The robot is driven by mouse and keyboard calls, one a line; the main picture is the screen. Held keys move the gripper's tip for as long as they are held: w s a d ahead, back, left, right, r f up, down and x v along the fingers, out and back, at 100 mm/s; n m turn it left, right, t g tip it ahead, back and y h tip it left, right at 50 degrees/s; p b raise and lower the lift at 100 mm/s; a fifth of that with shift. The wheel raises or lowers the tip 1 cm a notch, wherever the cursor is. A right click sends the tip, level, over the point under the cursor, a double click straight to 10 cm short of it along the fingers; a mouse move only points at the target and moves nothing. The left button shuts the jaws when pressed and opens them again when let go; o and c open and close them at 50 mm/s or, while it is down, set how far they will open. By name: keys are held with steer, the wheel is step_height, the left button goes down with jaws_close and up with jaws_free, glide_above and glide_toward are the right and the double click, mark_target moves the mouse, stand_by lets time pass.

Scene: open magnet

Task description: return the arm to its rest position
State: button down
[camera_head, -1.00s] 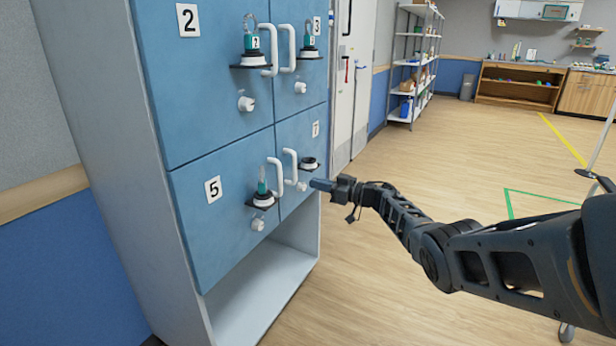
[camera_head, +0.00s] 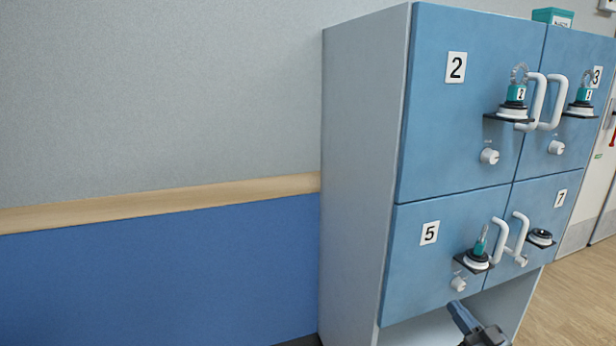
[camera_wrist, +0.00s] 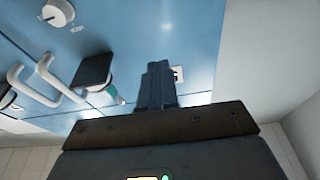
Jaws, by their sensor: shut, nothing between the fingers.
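My gripper (camera_head: 462,316) shows at the bottom edge of the head view, in front of the open space below door 5; most of my arm is out of the picture. In the wrist view my gripper (camera_wrist: 158,68) is shut and empty, its fingers together, with the blue cabinet front (camera_wrist: 205,35) behind. I cannot tell the exact gap between the fingers and the cabinet.
The blue locker cabinet (camera_head: 450,130) stands at the right, with doors 2, 3, 5 and 7. White handles (camera_head: 497,240), knobs (camera_head: 458,284) and small shelves with teal-labelled items (camera_head: 480,245) stick out. A blue and grey wall (camera_head: 160,270) fills the left.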

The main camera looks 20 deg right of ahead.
steer(key=s+a+m+g+h+p, duration=0.1)
steer(key=s+a+m+h, duration=0.2)
steer(key=s+a, duration=1.95)
steer(key=s+a+r+n+g+y, duration=0.1)
steer(key=s+a+r+g, duration=0.1)
steer(key=s+r, duration=0.5)
steer(key=s+a+r+n+g+y+p, duration=0.1)
steer(key=s+a+r+n+g, duration=0.1)
steer(key=s+r, duration=0.5)
steer(key=s+g, duration=0.1)
steer(key=s, duration=0.5)
steer(key=shift+s+a+r, duration=0.2)
steer(key=shift+a, duration=0.05)
